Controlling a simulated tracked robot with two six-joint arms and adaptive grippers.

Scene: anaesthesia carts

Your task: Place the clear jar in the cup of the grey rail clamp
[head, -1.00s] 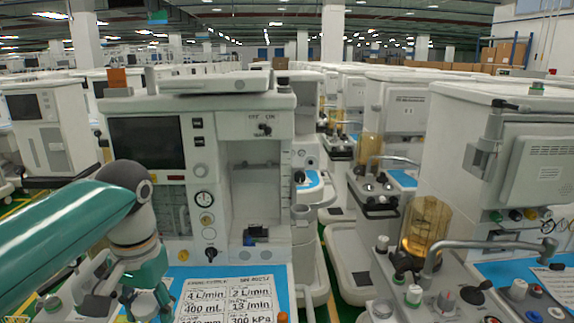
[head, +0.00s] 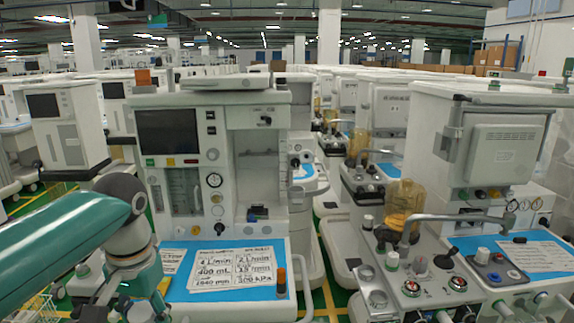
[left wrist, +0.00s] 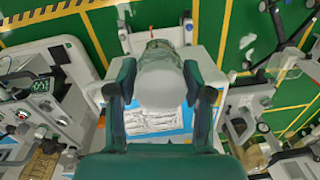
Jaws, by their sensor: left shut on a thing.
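In the left wrist view my left gripper (left wrist: 158,80) is shut around the clear jar (left wrist: 160,88), which looks whitish and rounded between the two dark green fingers. It is held above a cart's worktop, and how far above I cannot tell. In the head view my left arm comes in from the left and bends down near the bottom edge; the jar cannot be made out there. I cannot pick out the grey rail clamp or its cup with certainty in either view. My right gripper is not in view.
The near cart has a blue worktop with printed cards (head: 225,270) and an orange-topped cylinder (head: 281,280) at its right edge. A second cart at right carries an amber canister (head: 403,205) and a bent grey tube (head: 440,218). Green floor shows between them.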

